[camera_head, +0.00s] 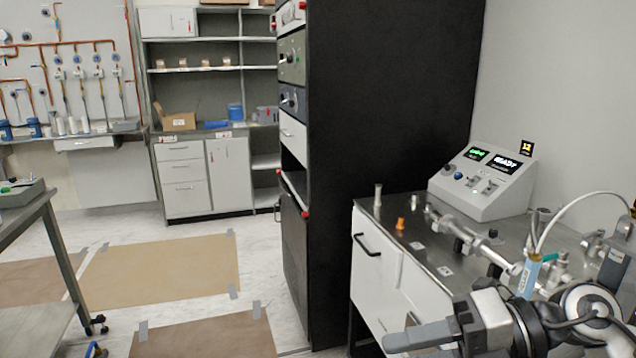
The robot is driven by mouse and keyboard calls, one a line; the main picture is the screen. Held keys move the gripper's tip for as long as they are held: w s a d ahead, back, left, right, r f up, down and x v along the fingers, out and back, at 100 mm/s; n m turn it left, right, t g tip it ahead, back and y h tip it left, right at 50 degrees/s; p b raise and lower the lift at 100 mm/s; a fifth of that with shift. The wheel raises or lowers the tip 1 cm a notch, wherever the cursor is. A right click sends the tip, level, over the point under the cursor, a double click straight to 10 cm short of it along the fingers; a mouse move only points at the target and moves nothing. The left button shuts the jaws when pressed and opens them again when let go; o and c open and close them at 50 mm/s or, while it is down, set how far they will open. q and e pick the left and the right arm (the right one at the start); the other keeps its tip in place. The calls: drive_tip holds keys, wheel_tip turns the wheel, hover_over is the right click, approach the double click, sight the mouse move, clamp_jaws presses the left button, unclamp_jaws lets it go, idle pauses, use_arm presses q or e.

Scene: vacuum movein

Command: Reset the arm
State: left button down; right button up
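My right arm (590,305) comes in at the lower right corner, in front of the steel-topped bench. Its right gripper (420,337) points left, a grey finger-like part past a pale block. I see no object in it, and cannot tell whether the fingers are apart. It appears in front of the bench's white cabinet. My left arm and gripper are not in view.
The bench (400,262) carries a control box (485,180) with lit screens, metal tubing (450,225), a blue-labelled cylinder (529,275) and a small orange piece (400,224). A tall black cabinet (390,110) stands behind. Taped brown floor sheets (165,270) lie clear at left.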

drive_tip(key=w+d+f+m+t+h+b, duration=0.1)
drive_tip(key=w+f+m+t+h+b, duration=0.1)
drive_tip(key=f+m+t, duration=0.65)
drive_tip(key=w+d+f+m+t+h+b, duration=0.1)
drive_tip(key=f+m+t+h+b, duration=0.15)
drive_tip(key=m+t, duration=1.05)
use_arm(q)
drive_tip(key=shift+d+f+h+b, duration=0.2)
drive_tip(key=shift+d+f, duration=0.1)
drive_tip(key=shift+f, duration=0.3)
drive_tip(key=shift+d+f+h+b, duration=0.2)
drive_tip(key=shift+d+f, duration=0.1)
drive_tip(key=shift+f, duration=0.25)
use_arm(e)
drive_tip(key=s+f+m+g+h, duration=0.3)
drive_tip(key=s+f+m+g, duration=0.2)
drive_tip(key=f, duration=0.5)
drive_tip(key=s+f+m+g+h, duration=0.3)
drive_tip(key=s+f+m+g, duration=0.3)
drive_tip(key=f, duration=0.5)
drive_tip(key=shift+d+f+m+g, duration=0.15)
drive_tip(key=shift+m+g, duration=0.4)
drive_tip(key=shift+m, duration=0.4)
